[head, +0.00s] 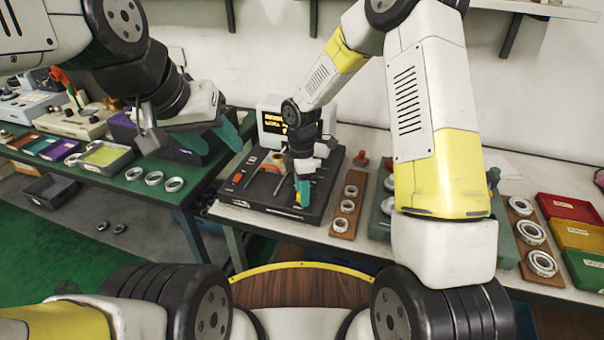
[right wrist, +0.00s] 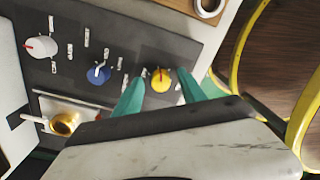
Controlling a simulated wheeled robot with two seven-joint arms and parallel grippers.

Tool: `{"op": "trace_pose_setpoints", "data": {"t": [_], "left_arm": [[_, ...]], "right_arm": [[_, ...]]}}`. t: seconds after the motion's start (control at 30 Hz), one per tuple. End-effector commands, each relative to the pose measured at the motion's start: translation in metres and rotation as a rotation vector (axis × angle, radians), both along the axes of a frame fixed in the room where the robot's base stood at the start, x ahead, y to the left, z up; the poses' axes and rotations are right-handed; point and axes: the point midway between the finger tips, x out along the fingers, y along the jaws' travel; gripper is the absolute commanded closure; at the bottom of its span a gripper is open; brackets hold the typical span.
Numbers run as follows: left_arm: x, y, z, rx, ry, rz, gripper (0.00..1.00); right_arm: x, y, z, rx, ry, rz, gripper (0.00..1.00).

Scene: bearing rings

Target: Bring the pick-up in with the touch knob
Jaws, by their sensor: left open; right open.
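The dark instrument base (head: 262,205) carries the knobs. In the right wrist view, a yellow knob (right wrist: 160,80) with a red pointer shows between the fingertips of my right gripper (right wrist: 160,88), with a gap at each side. A blue knob (right wrist: 98,74) and a white knob (right wrist: 41,47) with a red pointer are further left. The labels are too small to read, so I cannot tell which is the touch knob. I cannot clearly pick out the pick-up. In the head view my right gripper (head: 303,190) is low over the base's front right. My left gripper (head: 200,142) is open and empty over the left bench.
A lit display unit (head: 290,121) stands behind the base. A wooden board (head: 347,219) with rings is to its right, then red (head: 570,208), yellow and green bins. Loose rings (head: 154,178) lie on the left bench. A brass ring-like part (right wrist: 65,122) shows in the right wrist view.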

Motion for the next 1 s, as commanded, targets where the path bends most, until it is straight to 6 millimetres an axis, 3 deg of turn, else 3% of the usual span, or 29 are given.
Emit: {"op": "trace_pose_setpoints", "data": {"t": [0.2,0.4,0.47,1.0], "left_arm": [[0.0000,0.0000,0.0000,0.000,0.000,0.000,0.52],[0.0000,0.0000,0.0000,0.000,0.000,0.000,0.52],[0.0000,0.0000,0.0000,0.000,0.000,0.000,0.52],[0.0000,0.0000,0.0000,0.000,0.000,0.000,0.52]], "right_arm": [[0.0000,0.0001,-0.0003,0.000,0.000,0.000,0.52],[0.0000,0.0001,-0.0001,0.000,0.000,-0.001,0.91],[0.0000,0.0002,0.0000,0.000,0.000,-0.001,1.00],[-0.0002,0.0007,0.0006,0.000,-0.001,-0.132,1.00]]}}
